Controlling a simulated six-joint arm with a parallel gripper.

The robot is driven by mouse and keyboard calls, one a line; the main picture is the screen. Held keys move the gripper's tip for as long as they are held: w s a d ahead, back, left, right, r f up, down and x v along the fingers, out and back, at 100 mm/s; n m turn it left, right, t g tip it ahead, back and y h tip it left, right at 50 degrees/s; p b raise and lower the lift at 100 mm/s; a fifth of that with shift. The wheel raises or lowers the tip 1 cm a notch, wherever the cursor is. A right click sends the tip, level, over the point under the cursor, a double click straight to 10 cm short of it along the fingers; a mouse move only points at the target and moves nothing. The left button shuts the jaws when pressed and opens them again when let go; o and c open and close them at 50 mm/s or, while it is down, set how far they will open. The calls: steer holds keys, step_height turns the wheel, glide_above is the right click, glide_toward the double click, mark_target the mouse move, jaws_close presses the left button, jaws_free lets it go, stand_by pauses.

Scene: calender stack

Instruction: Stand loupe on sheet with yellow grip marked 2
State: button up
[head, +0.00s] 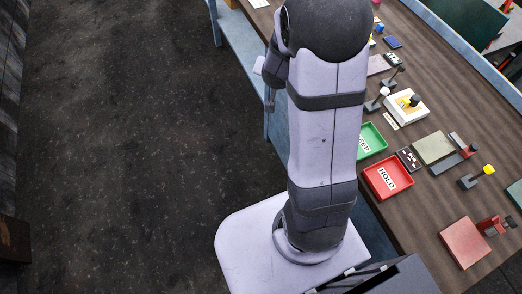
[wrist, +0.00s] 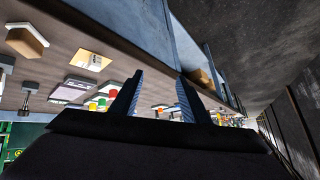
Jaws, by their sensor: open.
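My gripper (wrist: 157,98) is open and empty in the wrist view, its two dark fingers apart, off the table's edge. A yellow-tipped grip (head: 488,170) on a dark base stands at the table's right in the head view. Another yellow piece with a black part (head: 411,101) sits on a white block (head: 406,110). No number on any grip is legible. I cannot tell which thing is the loupe. A greenish pad (head: 434,148) and a reddish pad (head: 464,242) lie flat, each beside a red and dark clamp-like piece.
A green tray (head: 373,130) and a red tray marked HOLD (head: 407,181) lie near the table's edge, with a small black panel (head: 409,159) beside them. Several small items crowd the far end. The floor (head: 120,150) left of my arm is clear.

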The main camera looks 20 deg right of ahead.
steer(key=s+a+n+g+y, duration=0.2)
steer(key=s+a+n+y, duration=0.1)
steer(key=s+a, duration=0.3)
steer(key=s+a+n+g+y, duration=0.1)
steer(key=s+a+n+y, duration=0.2)
steer(key=a, duration=0.6)
steer(key=s+a+n+g+h, duration=0.1)
steer(key=s+n+g, duration=0.2)
steer(key=s, duration=1.1)
steer(key=shift+a+r+n+g, duration=0.15)
steer(key=shift+r+n+g, duration=0.15)
steer(key=shift+g, duration=0.5)
steer(key=shift+w, duration=0.1)
step_height(320, 180, down, 31)
steer(key=b, duration=3)
steer(key=shift+r+b, duration=0.2)
steer(key=shift+b, duration=0.1)
steer(key=shift+r, duration=0.1)
